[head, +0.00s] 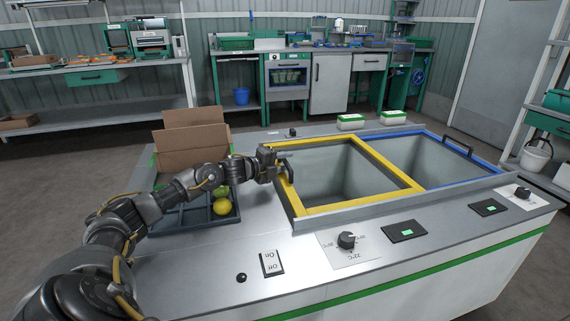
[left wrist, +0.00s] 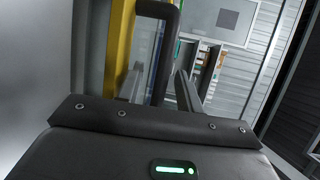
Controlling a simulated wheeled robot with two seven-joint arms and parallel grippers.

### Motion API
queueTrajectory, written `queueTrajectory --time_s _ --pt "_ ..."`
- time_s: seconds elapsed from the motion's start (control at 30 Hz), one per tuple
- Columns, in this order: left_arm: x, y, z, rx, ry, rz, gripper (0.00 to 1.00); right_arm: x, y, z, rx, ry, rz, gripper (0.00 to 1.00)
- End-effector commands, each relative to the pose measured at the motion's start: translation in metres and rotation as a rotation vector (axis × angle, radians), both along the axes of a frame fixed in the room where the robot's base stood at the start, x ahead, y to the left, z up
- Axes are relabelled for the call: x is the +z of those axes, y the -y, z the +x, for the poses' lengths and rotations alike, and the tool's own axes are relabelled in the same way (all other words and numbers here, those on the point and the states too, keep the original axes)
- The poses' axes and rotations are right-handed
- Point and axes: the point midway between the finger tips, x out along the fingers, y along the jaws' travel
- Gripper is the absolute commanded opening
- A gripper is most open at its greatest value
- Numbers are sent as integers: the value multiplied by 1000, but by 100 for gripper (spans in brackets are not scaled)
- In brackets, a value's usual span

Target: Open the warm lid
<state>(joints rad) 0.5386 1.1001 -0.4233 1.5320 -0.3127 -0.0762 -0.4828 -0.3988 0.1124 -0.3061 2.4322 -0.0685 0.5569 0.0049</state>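The warm lid appears to be the yellow-framed one (head: 360,202), lying flat over the left well of the steel counter. The well's inside shows within its frame. Its dark handle is on the left side, partly hidden by my gripper in the head view; the handle (left wrist: 165,60) and yellow frame (left wrist: 119,45) show in the left wrist view. My left gripper (head: 284,168) is at this handle. In the left wrist view its fingers (left wrist: 160,88) stand apart, one on each side of the handle bar, with narrow gaps. My right gripper is not in view.
A blue-framed lid (head: 484,163) with a black handle (head: 458,145) covers the right well. A cardboard box (head: 190,137) and a dark tray (head: 196,215) with yellow and green fruit lie left, near my arm. A dial (head: 346,240) and switch (head: 271,263) are on the front edge.

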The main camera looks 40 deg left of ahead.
Motion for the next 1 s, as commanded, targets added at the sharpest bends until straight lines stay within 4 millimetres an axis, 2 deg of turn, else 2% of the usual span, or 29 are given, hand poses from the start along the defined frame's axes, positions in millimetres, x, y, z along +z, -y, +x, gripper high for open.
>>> queueTrajectory --time_s 0.37,0.67,1.0 --pt "-1 2 6 0 0 0 36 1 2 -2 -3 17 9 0" --pt "-1 1 6 0 0 0 0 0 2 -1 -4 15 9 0" --pt "0 2 7 0 0 -1 0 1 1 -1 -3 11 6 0"
